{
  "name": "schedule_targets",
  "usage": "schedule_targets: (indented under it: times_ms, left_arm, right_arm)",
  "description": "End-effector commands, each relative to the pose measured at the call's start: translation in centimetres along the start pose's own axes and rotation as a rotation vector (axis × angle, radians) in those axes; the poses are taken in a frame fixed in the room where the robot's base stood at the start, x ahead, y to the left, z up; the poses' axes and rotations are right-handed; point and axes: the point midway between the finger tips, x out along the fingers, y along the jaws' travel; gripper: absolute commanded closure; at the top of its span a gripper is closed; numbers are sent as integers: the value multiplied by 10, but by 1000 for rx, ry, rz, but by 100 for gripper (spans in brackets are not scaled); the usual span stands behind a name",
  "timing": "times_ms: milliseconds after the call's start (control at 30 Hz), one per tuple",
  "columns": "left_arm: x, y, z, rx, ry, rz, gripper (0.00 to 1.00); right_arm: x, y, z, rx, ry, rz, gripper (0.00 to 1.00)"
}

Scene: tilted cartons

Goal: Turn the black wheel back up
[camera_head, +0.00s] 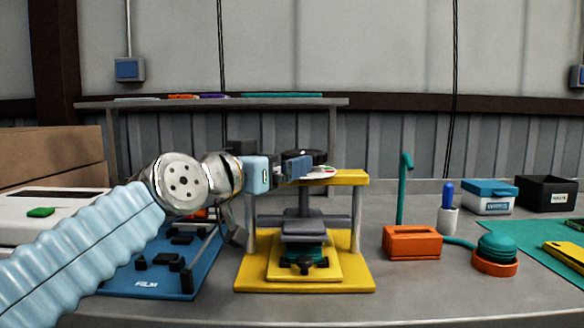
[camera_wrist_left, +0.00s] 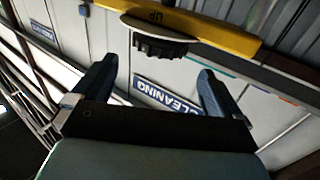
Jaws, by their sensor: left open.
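The black wheel (camera_head: 304,154) sits on top of the yellow press frame (camera_head: 348,178), above a pale disc. My right gripper is not in view.
A blue tray (camera_head: 150,278) with black parts stands left of the press. An orange box (camera_head: 412,243), a teal post (camera_head: 404,185) and a teal-and-orange round piece (camera_head: 496,255) stand to the right. A raised shelf (camera_head: 210,103) runs behind.

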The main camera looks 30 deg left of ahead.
Motion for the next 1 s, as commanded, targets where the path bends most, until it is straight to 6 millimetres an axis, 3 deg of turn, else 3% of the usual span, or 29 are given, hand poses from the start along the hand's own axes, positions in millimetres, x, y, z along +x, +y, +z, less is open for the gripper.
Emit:
schedule_targets:
  times_ms: [100,300,1000]
  left_arm:
    - [-25,0,2,2,2,0,0]
    - [-45,0,1,0,-1,0,0]
    - [-48,0,0,1,-1,0,0]
  right_arm:
    - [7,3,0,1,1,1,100]
    - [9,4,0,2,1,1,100]
    - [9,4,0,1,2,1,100]
